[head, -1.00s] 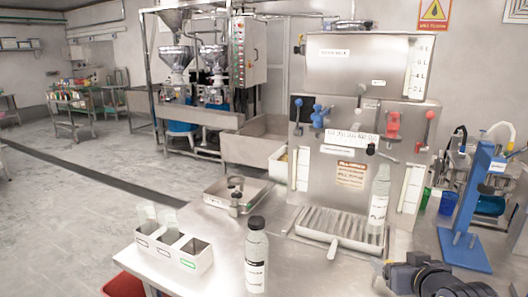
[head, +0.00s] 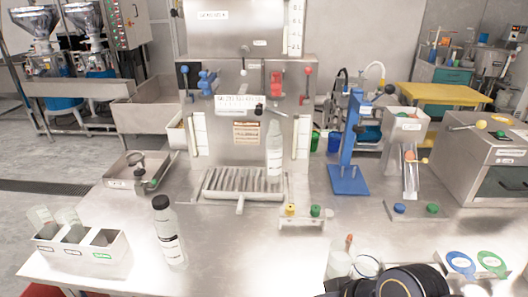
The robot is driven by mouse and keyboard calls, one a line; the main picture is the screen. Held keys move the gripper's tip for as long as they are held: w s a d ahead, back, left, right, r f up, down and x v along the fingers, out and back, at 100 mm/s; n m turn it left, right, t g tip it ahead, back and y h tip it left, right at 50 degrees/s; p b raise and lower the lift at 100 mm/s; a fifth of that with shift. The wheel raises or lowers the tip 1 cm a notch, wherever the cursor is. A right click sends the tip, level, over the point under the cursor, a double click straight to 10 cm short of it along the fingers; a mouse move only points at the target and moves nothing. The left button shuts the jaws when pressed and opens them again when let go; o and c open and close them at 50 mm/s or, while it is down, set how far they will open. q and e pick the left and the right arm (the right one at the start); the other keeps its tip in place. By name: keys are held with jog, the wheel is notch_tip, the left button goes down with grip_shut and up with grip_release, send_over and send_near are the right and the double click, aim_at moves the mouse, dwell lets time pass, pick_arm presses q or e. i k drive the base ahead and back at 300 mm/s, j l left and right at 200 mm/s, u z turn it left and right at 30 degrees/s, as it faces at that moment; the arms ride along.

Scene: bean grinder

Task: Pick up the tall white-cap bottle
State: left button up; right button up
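A tall clear bottle with a pale whitish top (head: 274,152) stands upright on the slotted drip tray (head: 217,186), in front of the steel dispenser. It has a white label. A second clear bottle with a black cap (head: 168,235) stands on the table at the front left. A dark rounded part of my own arm shows at the bottom edge, right of centre, away from both bottles. No fingertips of either gripper show.
The steel dispenser (head: 225,75) backs the drip tray. A white divided box (head: 82,250) is at the left. A small stand with yellow and green knobs (head: 302,220) and a blue stand (head: 348,180) are to the right. Bare table lies between the black-cap bottle and the knob stand.

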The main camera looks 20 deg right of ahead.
aim_at(274, 137)
jog(key=i+j+z, duration=0.1)
jog(key=i+j, duration=0.15)
jog(key=j, duration=0.15)
jog(key=i+j+z, duration=0.1)
jog(key=i+j, duration=0.4)
jog(key=j, duration=0.3)
jog(key=i+z, duration=0.05)
